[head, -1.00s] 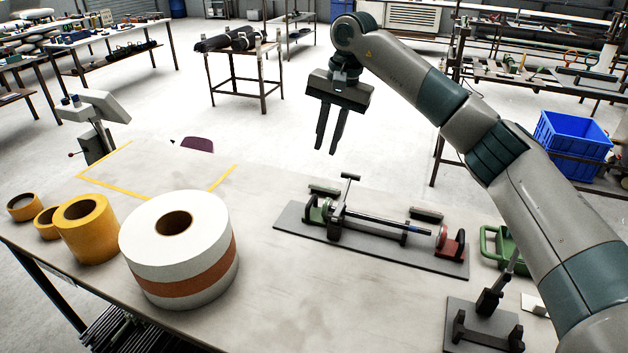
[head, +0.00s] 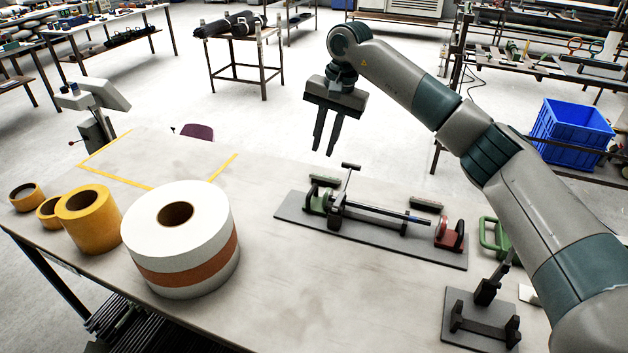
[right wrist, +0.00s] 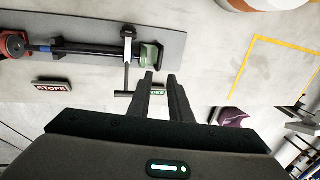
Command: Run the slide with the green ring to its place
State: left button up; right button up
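A rod fixture lies on a grey base plate (head: 305,222) on the table. A dark upright slide with a T-handle (head: 346,185) stands near its left end, close to the green end piece (head: 316,202). The green part also shows in the right wrist view (right wrist: 151,54); I cannot separate a ring from the end piece. The rod (head: 385,213) runs right toward a red end piece (head: 454,238). My right gripper (head: 324,152) points down, open and empty, above and behind the slide. Its fingers show apart in the right wrist view (right wrist: 160,78). My left gripper is out of view.
A large white roll (head: 180,235) and several yellow rolls (head: 88,220) stand at the left. A black stand (head: 485,320) and a green handled piece (head: 488,233) lie at the right. A small label (right wrist: 52,86) lies beside the plate. The table's middle front is clear.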

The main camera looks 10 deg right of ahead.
aim_at(312, 190)
jog(key=f+p, duration=0.1)
jog(key=f, duration=0.3)
jog(key=w+a+f+p, duration=0.1)
jog(key=f+p, duration=0.1)
jog(key=f, duration=0.3)
jog(key=a+f+p, duration=0.1)
jog(key=f, duration=0.3)
jog(key=shift+w+a+f+p, duration=0.15)
jog(key=shift+w+p, duration=0.1)
jog(key=shift+p, duration=0.15)
jog(key=shift+c, duration=0.5)
grip_shut()
